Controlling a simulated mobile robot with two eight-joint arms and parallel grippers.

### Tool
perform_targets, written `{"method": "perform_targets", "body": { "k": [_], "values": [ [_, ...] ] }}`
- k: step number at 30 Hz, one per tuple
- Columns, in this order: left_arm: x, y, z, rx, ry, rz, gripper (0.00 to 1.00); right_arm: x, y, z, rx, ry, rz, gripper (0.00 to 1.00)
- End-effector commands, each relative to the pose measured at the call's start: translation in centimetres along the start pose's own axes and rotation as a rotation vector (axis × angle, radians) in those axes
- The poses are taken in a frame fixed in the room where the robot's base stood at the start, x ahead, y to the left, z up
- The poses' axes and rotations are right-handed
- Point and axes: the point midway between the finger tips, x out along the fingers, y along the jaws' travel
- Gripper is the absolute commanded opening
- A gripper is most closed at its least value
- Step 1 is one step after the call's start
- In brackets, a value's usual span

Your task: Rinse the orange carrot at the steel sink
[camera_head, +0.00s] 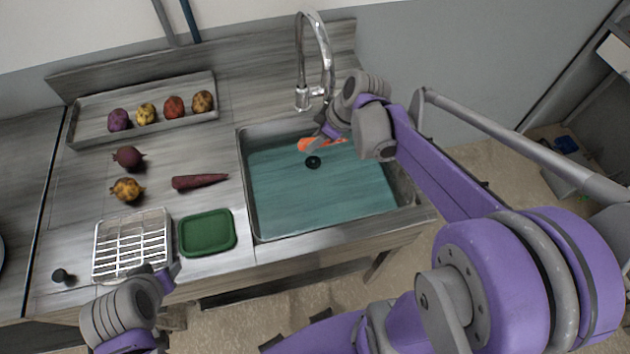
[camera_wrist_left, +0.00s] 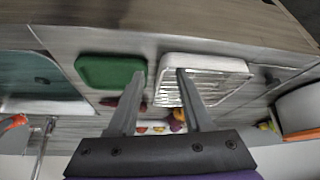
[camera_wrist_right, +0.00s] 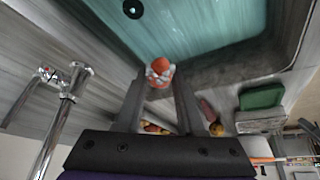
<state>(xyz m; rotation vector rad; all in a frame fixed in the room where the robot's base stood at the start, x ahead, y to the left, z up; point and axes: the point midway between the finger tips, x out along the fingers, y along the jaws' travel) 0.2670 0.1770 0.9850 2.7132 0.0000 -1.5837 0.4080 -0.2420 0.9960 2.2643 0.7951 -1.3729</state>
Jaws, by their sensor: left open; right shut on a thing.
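The orange carrot (camera_head: 309,144) is in my right gripper (camera_head: 322,136), over the back part of the steel sink (camera_head: 247,200). The right wrist view shows the carrot (camera_wrist_right: 160,70) between the fingertips, above the basin. Whether it touches the water is hard to tell. The curved steel faucet (camera_head: 327,60) stands behind the sink, with its spout close to my right gripper; no stream of water is visible. My left gripper (camera_head: 165,275) is open and empty near the front edge of the counter; its two fingers show apart in the left wrist view (camera_wrist_left: 155,85).
A white wire rack (camera_head: 132,245) and a green tray (camera_head: 207,232) stand left of the sink. A dark purple carrot (camera_head: 200,181), a beet (camera_head: 128,158) and a yellowish root (camera_head: 127,190) lie behind them. A grey tray (camera_head: 147,95) at the back holds several round vegetables.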

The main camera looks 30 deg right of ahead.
Motion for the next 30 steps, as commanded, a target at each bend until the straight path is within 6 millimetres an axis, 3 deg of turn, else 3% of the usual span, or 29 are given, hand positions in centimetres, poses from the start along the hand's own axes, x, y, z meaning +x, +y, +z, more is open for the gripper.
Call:
{"method": "perform_targets", "body": {
  "k": [17, 30],
  "values": [
    [-0.1, 0.0, -0.1, 0.0, 0.001, 0.0, 0.5, -0.1, 0.0, -0.1, 0.0, 0.0, 0.0, 0.0],
    [-1.9, 0.0, -3.3, 0.0, 0.038, 0.0, 0.5, -3.7, 0.5, -2.3, -0.001, 0.009, 0.007, 0.0]
  ]
}}
